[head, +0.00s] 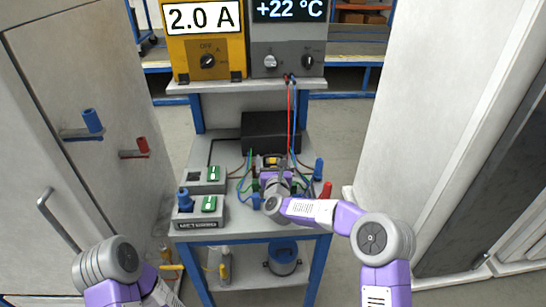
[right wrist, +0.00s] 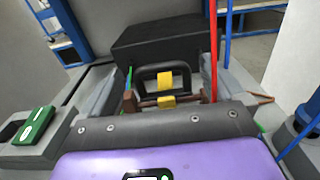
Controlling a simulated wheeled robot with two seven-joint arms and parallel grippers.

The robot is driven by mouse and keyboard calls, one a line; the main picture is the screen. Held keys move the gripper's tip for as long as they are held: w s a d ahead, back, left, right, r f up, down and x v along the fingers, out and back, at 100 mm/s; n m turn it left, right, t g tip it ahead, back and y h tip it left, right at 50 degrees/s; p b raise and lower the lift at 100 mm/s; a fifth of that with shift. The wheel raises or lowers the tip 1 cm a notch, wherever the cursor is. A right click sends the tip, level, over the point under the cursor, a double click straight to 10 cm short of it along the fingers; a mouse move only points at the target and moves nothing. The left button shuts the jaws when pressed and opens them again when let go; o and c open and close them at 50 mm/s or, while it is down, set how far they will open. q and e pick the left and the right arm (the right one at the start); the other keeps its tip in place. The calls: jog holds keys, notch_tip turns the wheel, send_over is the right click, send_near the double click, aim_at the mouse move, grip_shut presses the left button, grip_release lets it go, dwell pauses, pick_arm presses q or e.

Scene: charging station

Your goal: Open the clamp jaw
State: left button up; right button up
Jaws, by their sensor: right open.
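The clamp is partly hidden behind my right gripper. In the right wrist view a black frame-shaped handle (right wrist: 147,76) with yellow marks (right wrist: 166,90) and a brown bar stands just beyond the gripper; I take it to be part of the clamp. In the head view its yellow part (head: 271,160) shows just past the gripper. My right gripper (head: 275,178), open, is over the middle of the bench, close in front of this part. Whether it touches is unclear. My left arm shows at the lower left, but its gripper is not in view.
The bench (head: 255,222) holds a black box (head: 268,132), green-switched grey boxes (head: 209,204), and coloured cables around the clamp. A blue post (head: 319,168) and red post (head: 326,190) stand at right. Meters (head: 205,45) sit on the shelf above. Tall cabinets flank the bench.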

jog(key=shift+w, duration=1.45)
